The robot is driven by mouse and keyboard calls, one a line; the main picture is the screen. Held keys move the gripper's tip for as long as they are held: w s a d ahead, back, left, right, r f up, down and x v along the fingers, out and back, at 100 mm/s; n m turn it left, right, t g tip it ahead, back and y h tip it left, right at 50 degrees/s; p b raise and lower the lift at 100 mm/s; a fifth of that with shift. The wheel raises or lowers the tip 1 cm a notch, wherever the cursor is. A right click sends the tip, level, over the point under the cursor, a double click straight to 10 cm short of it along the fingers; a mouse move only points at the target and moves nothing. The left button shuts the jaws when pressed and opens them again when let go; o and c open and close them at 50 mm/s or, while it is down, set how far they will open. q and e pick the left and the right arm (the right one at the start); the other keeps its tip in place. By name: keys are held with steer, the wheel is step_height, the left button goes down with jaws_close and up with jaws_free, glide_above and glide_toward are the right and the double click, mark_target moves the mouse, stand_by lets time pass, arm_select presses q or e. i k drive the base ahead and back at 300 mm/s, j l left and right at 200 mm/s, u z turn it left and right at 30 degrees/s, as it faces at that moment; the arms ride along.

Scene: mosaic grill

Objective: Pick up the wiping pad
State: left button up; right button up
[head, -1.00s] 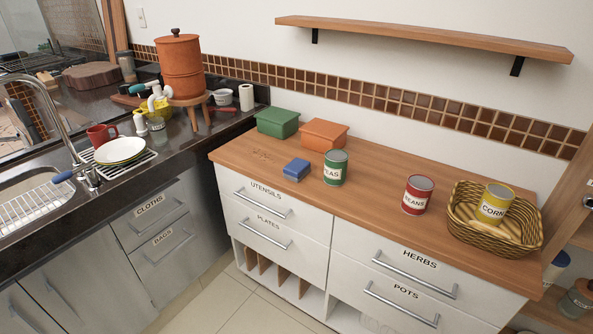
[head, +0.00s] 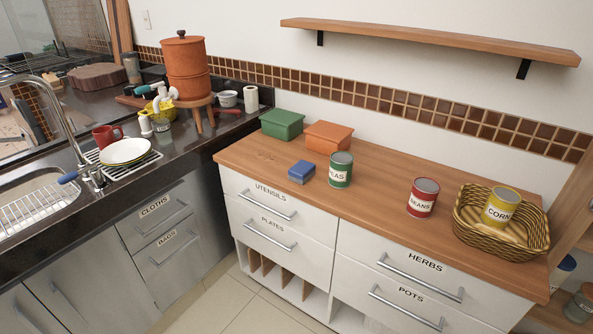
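The wiping pad looks to be the small blue block (head: 301,172) in the head view. It lies on the wooden counter top, left of the green peas can (head: 341,170) and in front of the orange lidded box (head: 328,136). A gap separates it from the can. Brownish marks (head: 267,156) show on the wood to its left. Neither of my grippers is in the head view.
The wooden counter (head: 385,190) also holds a green box (head: 282,124), a red beans can (head: 422,198) and a basket (head: 467,230) with a yellow corn can (head: 500,206). A shelf (head: 430,40) hangs above. The counter's front left is clear.

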mark_target(301, 172)
steer(key=j+z, duration=0.1)
steer(key=z, duration=0.6)
steer(key=i+j+z, duration=0.15)
steer(key=j+z, duration=0.6)
steer(key=i+j, duration=0.05)
steer(key=j, duration=0.05)
